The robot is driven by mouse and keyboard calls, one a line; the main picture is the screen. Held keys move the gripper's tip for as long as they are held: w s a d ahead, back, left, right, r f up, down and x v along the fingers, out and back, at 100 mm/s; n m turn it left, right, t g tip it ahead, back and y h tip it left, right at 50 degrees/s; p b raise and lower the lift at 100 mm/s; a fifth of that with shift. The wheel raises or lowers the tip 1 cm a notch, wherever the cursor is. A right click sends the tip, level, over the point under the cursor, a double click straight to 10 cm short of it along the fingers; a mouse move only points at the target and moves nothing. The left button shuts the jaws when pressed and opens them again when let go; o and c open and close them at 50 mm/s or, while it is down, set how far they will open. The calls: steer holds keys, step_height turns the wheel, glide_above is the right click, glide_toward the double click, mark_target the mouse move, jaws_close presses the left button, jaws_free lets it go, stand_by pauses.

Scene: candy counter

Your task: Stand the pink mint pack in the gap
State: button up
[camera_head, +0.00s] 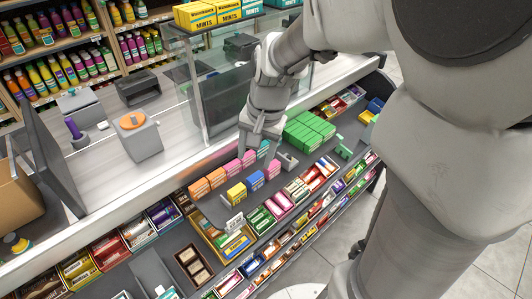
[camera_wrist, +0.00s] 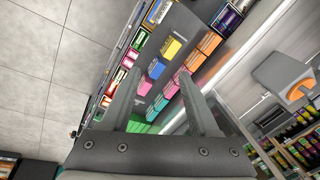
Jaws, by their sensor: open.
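A pink pack (camera_head: 272,170) stands at the right end of a short front row on the grey shelf, beside a blue pack (camera_head: 254,181) and a yellow pack (camera_head: 237,193). It also shows in the wrist view (camera_wrist: 144,87). Behind it runs a row of orange packs (camera_head: 200,188), pink packs (camera_head: 232,167) and a teal pack (camera_head: 264,147). My gripper (camera_head: 260,150) is open above the right part of this back row, its fingers apart and nothing clearly held. The wrist view shows the open fingers (camera_wrist: 159,76) over the packs. I cannot make out the gap clearly.
Green boxes (camera_head: 308,130) are stacked right of the packs, with a small green object (camera_head: 342,148) nearby. Candy trays (camera_head: 262,218) line the front below a price card (camera_head: 235,223). A glass panel (camera_head: 205,95) and the counter (camera_head: 105,170) stand behind.

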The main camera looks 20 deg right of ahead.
steer(key=s+r+n+t, duration=0.1)
steer(key=s+r+n, duration=0.3)
steer(key=s, duration=0.3)
steer(key=s+a+r+n+t+h, duration=0.1)
steer(key=s+r+n+t, duration=0.1)
steer(key=s+r, duration=0.3)
steer(key=shift+s+n, duration=0.9)
steer(key=shift+r, duration=0.2)
